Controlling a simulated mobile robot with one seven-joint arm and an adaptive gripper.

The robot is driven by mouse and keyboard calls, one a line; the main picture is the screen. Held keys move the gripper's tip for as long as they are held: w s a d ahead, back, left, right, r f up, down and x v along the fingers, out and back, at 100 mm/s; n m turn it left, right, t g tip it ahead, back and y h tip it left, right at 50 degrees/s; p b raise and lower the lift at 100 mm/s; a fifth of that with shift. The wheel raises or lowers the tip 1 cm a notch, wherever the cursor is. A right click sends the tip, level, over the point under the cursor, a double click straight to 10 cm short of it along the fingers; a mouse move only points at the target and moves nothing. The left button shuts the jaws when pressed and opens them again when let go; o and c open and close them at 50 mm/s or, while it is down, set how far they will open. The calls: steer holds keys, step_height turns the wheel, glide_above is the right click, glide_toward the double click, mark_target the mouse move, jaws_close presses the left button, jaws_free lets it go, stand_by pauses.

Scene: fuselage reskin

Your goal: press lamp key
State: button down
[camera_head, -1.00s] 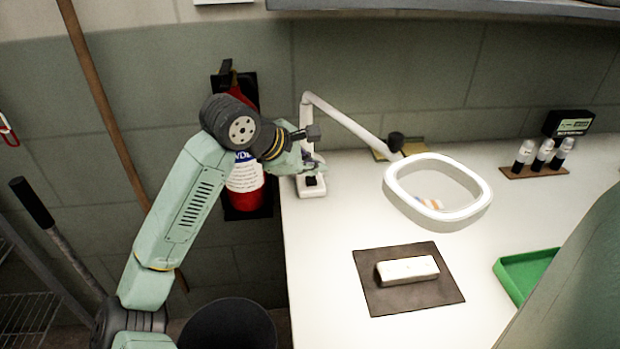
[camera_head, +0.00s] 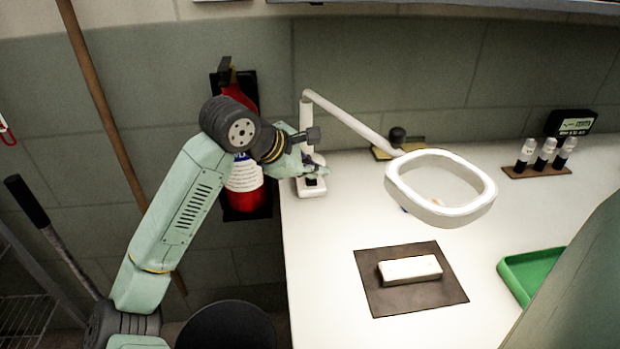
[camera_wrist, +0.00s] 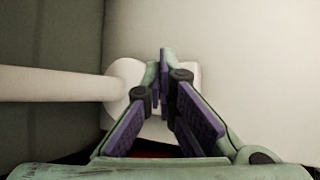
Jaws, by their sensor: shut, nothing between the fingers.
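The magnifier lamp has a white jointed arm (camera_head: 350,122) and a white ring-shaped head (camera_head: 440,208) over the table. Its white base (camera_head: 312,188) stands at the table's back left corner, with a dark spot on top that looks like the key. My gripper (camera_head: 318,171) is just above this base, fingers shut and empty. In the wrist view my gripper (camera_wrist: 164,58) has its purple-padded fingers meeting in front of the white lamp base (camera_wrist: 194,76). The fingers hide the key there, so I cannot tell whether they touch it.
A red fire extinguisher (camera_head: 245,188) hangs on the wall behind my arm. A dark mat (camera_head: 380,302) with a white block (camera_head: 410,270) lies on the table. A green tray (camera_head: 520,285) and a rack with several vials (camera_head: 545,155) are at the right.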

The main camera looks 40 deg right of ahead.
mark_target(313, 181)
stand_by(0.4)
steer(key=shift+r, duration=0.55)
step_height(313, 181, up, 6)
steer(key=p, duration=0.2)
stand_by(0.3)
stand_by(0.4)
